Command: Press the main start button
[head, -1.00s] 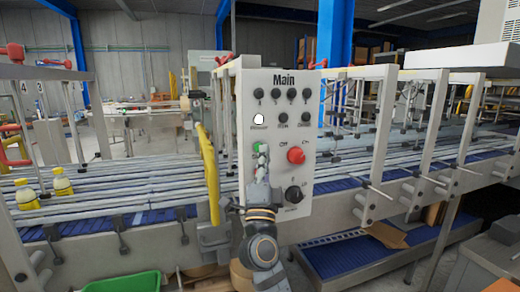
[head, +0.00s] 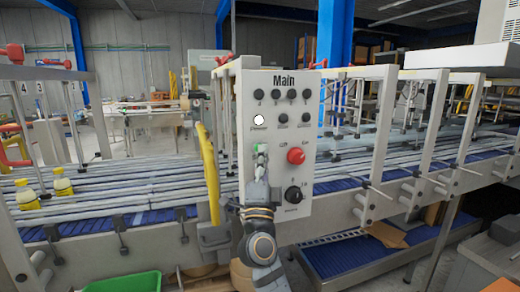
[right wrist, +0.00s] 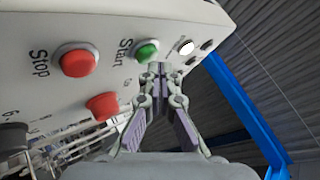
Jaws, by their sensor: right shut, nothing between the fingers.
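The panel labelled Main (head: 274,100) stands upright at the centre of the head view. Its green start button (head: 262,148) is partly hidden behind my right fingertips. In the right wrist view the green button (right wrist: 146,51), labelled Start, sits just beyond the fingertips. My right gripper (right wrist: 160,72) is shut and empty, its tips close together and pointing at the panel. It also shows in the head view (head: 260,160), in front of the panel. I cannot tell whether the tips touch the button. My left gripper is not in view.
A white lamp (head: 258,120) is lit above. A yellow guard (head: 208,172) stands left of the panel. Yellow-capped bottles (head: 63,186) stand on the conveyor.

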